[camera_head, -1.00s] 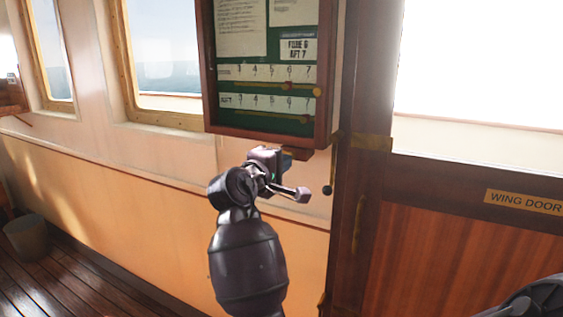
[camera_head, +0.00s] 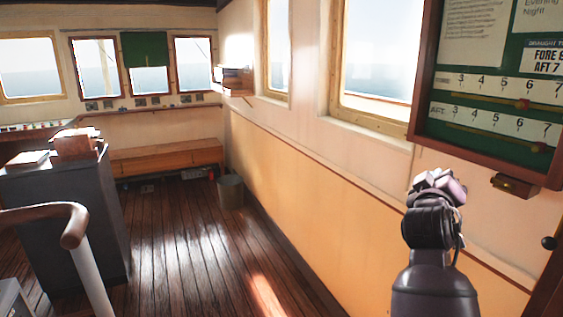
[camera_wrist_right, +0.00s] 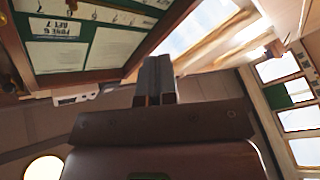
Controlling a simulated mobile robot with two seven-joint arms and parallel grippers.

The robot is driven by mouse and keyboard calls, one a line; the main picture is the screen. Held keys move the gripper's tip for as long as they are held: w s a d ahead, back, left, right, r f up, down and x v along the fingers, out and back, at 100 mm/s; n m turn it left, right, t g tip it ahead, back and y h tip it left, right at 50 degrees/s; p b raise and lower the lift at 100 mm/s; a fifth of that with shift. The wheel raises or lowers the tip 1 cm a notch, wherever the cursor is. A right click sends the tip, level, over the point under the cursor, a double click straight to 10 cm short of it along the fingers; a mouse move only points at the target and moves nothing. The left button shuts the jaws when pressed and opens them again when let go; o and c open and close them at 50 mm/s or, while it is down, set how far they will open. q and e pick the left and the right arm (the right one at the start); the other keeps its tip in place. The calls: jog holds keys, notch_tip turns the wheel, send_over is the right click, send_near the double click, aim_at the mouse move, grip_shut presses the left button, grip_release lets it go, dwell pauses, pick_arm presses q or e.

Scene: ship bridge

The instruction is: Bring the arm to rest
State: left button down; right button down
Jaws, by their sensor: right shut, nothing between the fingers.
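My right arm rises at the lower right of the head view, with its wrist and right gripper (camera_head: 438,186) in front of the wall, below and left of the draught board (camera_head: 420,75). In the right wrist view the right gripper's fingers (camera_wrist_right: 154,80) are together with nothing between them. The board shows at the upper left of that view, its frame (camera_wrist_right: 105,75) apart from the fingers as far as I can tell. The board carries two number scales with sliding markers. My left gripper is not in view.
A grey console (camera_head: 60,215) and a curved handrail (camera_head: 45,213) stand at the left. A bin (camera_head: 230,192) is by the wall. A wooden bench (camera_head: 165,158) is at the back. The plank floor (camera_head: 185,255) between is clear. A small latch (camera_head: 514,187) sits under the board.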

jog(key=s+a+f+y, duration=0.2)
jog(key=s+f+y, duration=0.1)
jog(key=f, duration=0.6)
jog(key=s+a+f+y, duration=0.3)
jog(key=f+y, duration=0.1)
jog(key=f, duration=0.4)
jog(key=s+a+f+y, duration=0.2)
jog(key=s+f+y, duration=0.1)
jog(key=f, duration=0.6)
jog(key=s+f+g, duration=0.2)
jog(key=s+f, duration=0.8)
jog(key=s, duration=0.2)
jog(key=s+f+m+g, duration=0.1)
jog(key=s+f+g, duration=0.2)
jog(key=s+f, duration=0.6)
jog(key=s+d, duration=0.1)
jog(key=s, duration=0.2)
jog(key=shift+s+f+y, duration=0.15)
jog(key=shift+f+y, duration=0.2)
jog(key=shift+y, duration=0.05)
jog(key=shift+a, duration=0.1)
